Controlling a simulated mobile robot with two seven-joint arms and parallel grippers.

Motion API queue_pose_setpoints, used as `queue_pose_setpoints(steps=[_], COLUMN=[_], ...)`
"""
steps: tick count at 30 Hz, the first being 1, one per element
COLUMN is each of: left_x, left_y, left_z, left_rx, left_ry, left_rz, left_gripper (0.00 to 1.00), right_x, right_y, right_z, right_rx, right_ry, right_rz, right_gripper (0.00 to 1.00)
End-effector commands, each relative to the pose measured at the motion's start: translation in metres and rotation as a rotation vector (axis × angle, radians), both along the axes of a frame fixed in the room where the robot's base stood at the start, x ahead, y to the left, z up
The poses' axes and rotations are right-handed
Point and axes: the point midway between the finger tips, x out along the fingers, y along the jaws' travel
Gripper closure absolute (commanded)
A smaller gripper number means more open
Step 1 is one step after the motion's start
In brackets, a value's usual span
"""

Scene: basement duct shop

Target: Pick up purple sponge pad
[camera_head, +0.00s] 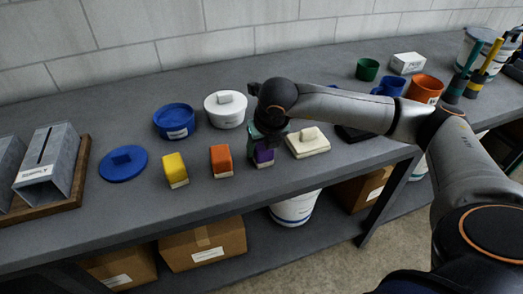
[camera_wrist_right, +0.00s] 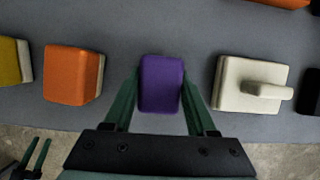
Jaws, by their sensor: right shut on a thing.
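The purple sponge pad (camera_wrist_right: 161,84) is between the two green fingers of my right gripper (camera_wrist_right: 160,100) in the right wrist view, with a finger against each side. In the head view the purple sponge pad (camera_head: 264,156) shows below the right gripper (camera_head: 263,145), at the front part of the grey bench. Its upper part is hidden there by the gripper. The right gripper is shut on it. I cannot tell if the pad touches the bench.
An orange sponge (camera_head: 221,160) and a yellow sponge (camera_head: 175,170) stand to the left. A cream lidded block (camera_head: 308,143) is close on the right. A white round container (camera_head: 225,110) and a blue bowl (camera_head: 174,121) stand behind. The bench's front edge is near.

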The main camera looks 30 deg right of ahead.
Motion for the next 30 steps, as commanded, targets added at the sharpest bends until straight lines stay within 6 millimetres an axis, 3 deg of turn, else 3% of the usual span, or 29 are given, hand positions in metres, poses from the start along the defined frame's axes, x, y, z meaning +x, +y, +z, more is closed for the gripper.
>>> queue_pose_setpoints(steps=[4, 11, 17, 21, 30], left_x=[0.0, 0.0, -0.001, -0.002, -0.002], left_y=[-0.001, -0.001, -0.001, -0.001, -0.004], left_z=[0.0, -0.001, -0.004, -0.007, -0.01], left_rx=[-0.001, 0.0, -0.001, -0.001, -0.003], left_ry=[0.0, 0.001, 0.004, 0.009, 0.014], left_rz=[-0.001, -0.001, -0.001, -0.002, -0.006], left_gripper=[0.5, 0.5, 0.5, 0.5, 0.5], right_x=[0.0, 0.0, 0.001, -0.001, -0.055], right_y=[0.0, 0.0, 0.0, 0.003, 0.032], right_z=[0.0, 0.001, 0.013, 0.036, 0.097], right_rx=[0.0, 0.0, 0.001, 0.002, -0.001], right_ry=[-0.001, -0.001, -0.002, -0.006, -0.007], right_rz=[0.0, 0.0, 0.001, 0.003, 0.011], right_gripper=[0.99, 0.99, 0.99, 0.99, 0.99])
